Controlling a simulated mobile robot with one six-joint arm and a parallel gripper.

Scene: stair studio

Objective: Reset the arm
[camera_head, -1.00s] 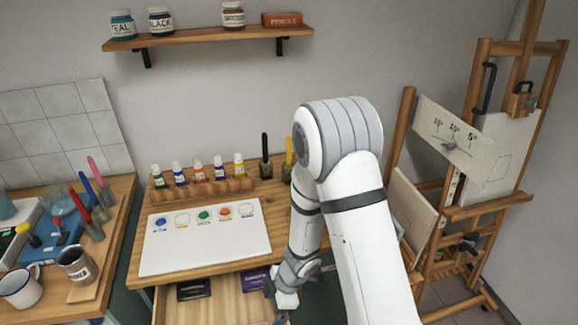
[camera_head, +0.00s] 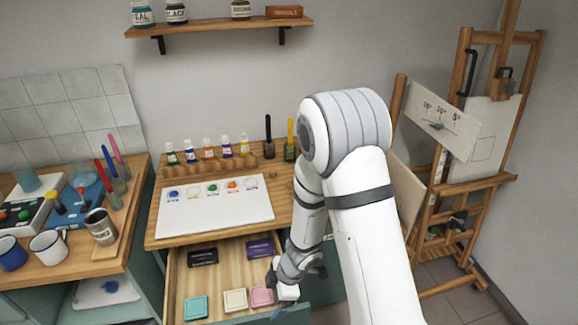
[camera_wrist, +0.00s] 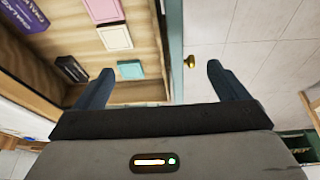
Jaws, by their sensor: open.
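My gripper (camera_head: 291,288) is low in front of the desk, over the right side of the open drawer (camera_head: 170,283). In the wrist view my gripper (camera_wrist: 160,85) has its two dark fingers wide apart, with nothing between them. The arm is bent, its elbow high at the picture's middle right and the forearm hanging down. Part of the drawer's right side is hidden behind the gripper and forearm.
The drawer holds a black box (camera_head: 203,256), a purple box (camera_head: 260,248), and teal (camera_head: 195,307), cream (camera_head: 235,300) and pink (camera_head: 262,296) blocks. A white palette board (camera_head: 215,218) lies on the desk. An easel (camera_head: 470,130) stands right. Mugs (camera_head: 48,247) stand left.

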